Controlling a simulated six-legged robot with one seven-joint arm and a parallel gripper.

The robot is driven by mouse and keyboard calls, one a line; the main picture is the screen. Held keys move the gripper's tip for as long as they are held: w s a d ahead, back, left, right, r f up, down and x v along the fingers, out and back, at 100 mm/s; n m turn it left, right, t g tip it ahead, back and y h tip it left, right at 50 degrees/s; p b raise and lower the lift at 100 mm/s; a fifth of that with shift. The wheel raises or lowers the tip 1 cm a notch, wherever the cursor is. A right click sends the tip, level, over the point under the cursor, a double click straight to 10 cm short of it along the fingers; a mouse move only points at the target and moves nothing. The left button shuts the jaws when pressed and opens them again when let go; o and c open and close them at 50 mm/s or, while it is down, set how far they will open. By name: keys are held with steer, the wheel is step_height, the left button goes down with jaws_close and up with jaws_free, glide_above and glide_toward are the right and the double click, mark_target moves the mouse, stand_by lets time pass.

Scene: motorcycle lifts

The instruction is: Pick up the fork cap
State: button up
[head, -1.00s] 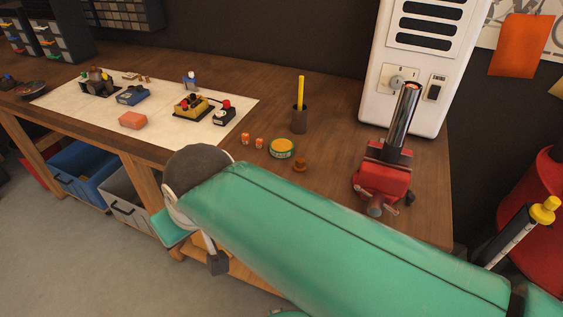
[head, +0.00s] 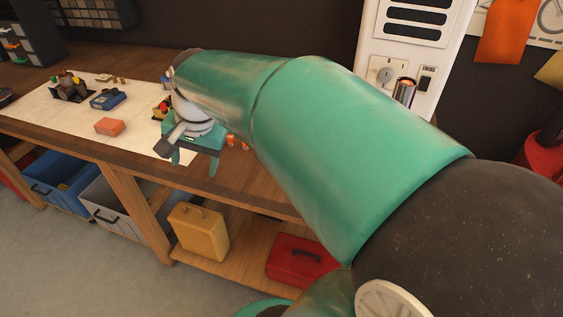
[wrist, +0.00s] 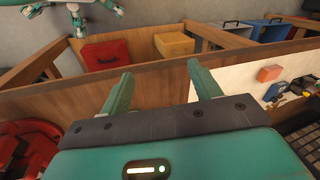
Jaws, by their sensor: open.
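I cannot make out the fork cap in either view now. A small orange-brown knob-like piece, possibly the fork cap, stood on the bench a second ago, right of a green-and-yellow tin; my arm now covers that spot in the head view. My gripper (head: 194,163) is open and empty above the front part of the bench, left of two small orange pieces (head: 237,142). In the wrist view my gripper (wrist: 160,75) shows two parted fingers with nothing between them, over the wooden bench edge.
The workbench (head: 262,185) has a white mat (head: 70,121) with an orange block (head: 109,126). A chrome tube (head: 405,91) rises behind my arm. The red vise (wrist: 25,150) shows in the wrist view. Yellow (head: 199,232) and red (head: 301,259) cases sit on the lower shelf.

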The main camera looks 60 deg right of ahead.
steer(key=s+d+f+m+g, duration=0.1)
steer(key=s+d+m+g, duration=0.1)
steer(key=s+d+m, duration=0.7)
steer(key=s+d+f+m+g, duration=0.15)
steer(key=d+m, duration=0.55)
steer(key=d, duration=0.7)
steer(key=f, duration=0.8)
steer(key=shift+s+a+f, duration=0.15)
steer(key=shift+s, duration=0.15)
steer(key=shift+w+d+f, duration=0.1)
steer(key=shift+f, duration=1.05)
steer(key=shift+w+d+f, duration=0.1)
steer(key=shift+f, duration=1.05)
steer(key=c, duration=1.2)
steer(key=shift+r, duration=0.1)
steer(key=shift+c, duration=0.2)
